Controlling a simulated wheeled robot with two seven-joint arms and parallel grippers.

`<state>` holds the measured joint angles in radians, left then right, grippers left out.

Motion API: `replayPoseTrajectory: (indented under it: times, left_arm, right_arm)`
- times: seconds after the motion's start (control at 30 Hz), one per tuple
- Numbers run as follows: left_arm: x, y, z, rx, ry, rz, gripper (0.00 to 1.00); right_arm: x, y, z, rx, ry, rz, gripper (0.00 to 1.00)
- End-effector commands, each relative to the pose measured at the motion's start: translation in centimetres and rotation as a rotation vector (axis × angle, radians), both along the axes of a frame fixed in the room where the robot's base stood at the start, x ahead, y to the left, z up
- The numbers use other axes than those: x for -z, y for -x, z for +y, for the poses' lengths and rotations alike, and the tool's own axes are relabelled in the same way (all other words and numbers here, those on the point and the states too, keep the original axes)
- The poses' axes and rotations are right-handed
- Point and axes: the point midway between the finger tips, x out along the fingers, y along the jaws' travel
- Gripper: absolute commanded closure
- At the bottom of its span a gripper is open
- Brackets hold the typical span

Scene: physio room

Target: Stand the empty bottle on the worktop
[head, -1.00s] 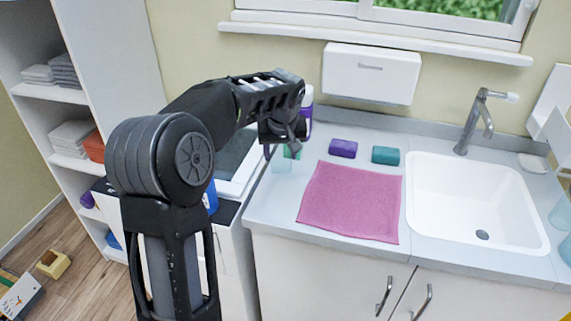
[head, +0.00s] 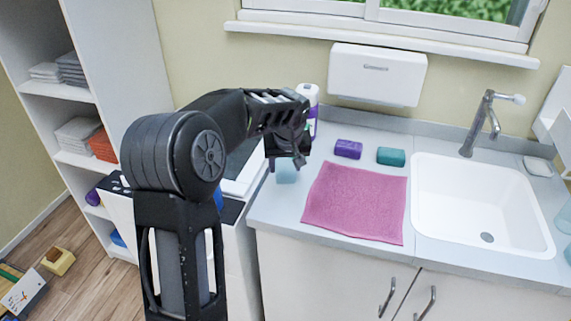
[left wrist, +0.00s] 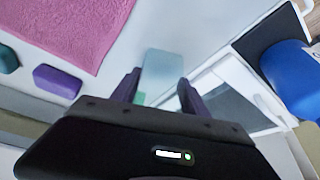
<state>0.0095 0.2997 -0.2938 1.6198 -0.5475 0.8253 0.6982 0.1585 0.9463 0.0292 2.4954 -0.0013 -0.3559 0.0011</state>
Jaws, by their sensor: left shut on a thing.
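The empty bottle (head: 287,173) is pale, see-through blue. It shows below my left gripper (head: 288,155) at the left end of the grey worktop (head: 275,208), left of the pink towel. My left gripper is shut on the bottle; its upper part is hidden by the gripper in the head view. In the left wrist view the bottle (left wrist: 162,72) shows between the two fingers (left wrist: 158,92). It looks roughly upright, but I cannot tell whether its base touches the worktop. My right gripper is in neither view.
A pink towel (head: 355,200) lies right of the bottle. Purple (head: 348,149) and teal (head: 391,157) blocks lie behind it. A white and purple bottle (head: 309,98) stands behind my gripper. The sink (head: 480,205) is further right. A blue container (left wrist: 290,75) shows in the wrist view.

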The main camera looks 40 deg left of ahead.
Motion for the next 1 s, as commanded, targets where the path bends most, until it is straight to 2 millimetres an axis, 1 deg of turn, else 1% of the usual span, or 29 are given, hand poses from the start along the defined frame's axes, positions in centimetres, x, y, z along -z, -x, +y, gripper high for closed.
replayPoseTrajectory:
  times: [0.03,0.3,0.53,0.67,0.7,0.77,0.87,1.0]
  left_arm:
    - [0.2,0.0,0.0,0.0,0.0,0.0,0.47]
    - [0.1,0.0,0.0,0.0,0.0,0.0,0.26]
    - [0.1,0.0,0.0,0.0,0.0,0.0,0.26]
    - [-0.5,0.0,0.0,0.0,0.0,0.0,0.26]
    - [-0.6,0.1,-0.1,0.001,0.0,-0.001,0.26]
    - [-1.3,0.2,-0.3,0.002,0.0,-0.004,0.26]
    - [-2.7,0.6,-0.7,0.002,-0.001,-0.005,0.26]
    - [-5.4,1.5,-1.4,0.002,-0.001,-0.006,0.26]
  right_arm:
    - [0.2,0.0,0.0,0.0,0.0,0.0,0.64]
    - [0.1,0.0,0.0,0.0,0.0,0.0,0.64]
    - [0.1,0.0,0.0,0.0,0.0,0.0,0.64]
    - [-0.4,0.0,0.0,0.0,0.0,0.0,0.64]
    - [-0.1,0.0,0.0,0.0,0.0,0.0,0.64]
    - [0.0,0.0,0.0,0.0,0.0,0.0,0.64]
    - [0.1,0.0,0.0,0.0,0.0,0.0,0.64]
    - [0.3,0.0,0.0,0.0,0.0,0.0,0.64]
